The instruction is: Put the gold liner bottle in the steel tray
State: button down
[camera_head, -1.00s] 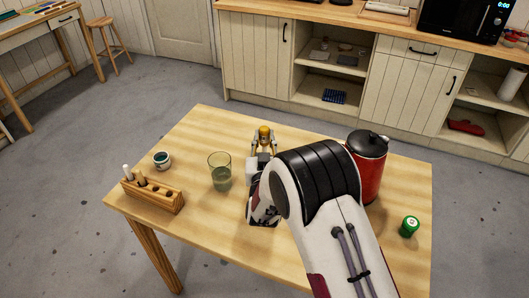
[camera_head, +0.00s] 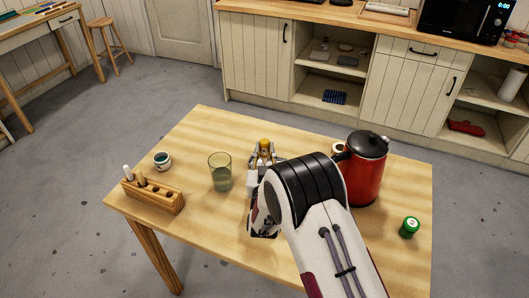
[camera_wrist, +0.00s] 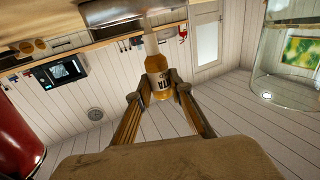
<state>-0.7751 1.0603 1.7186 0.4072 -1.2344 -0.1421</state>
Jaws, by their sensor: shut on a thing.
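The gold liner bottle (camera_head: 264,148) is held between the two fingers of my gripper (camera_head: 264,156), over the far middle part of the table. In the wrist view the amber bottle (camera_wrist: 156,64) shows between the fingertips (camera_wrist: 158,88), with a light label low on its visible body. My gripper is shut on it. I cannot make out the steel tray for certain in the head view, where my arm hides part of the table. A shiny grey metal surface (camera_wrist: 122,12) at the top of the wrist view may be the tray.
A drinking glass (camera_head: 220,174) stands left of the gripper, and a red kettle (camera_head: 366,175) stands to its right. The far left tabletop (camera_head: 208,124) is clear.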

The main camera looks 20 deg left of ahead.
jog(key=shift+f, duration=0.35)
jog(key=shift+f, duration=0.15)
jog(key=c, duration=1.8)
grip_release()
jog(key=shift+s, duration=0.1)
jog(key=shift+s+d, duration=0.15)
jog(key=shift+s, duration=0.05)
jog(key=shift+v, duration=5.65)
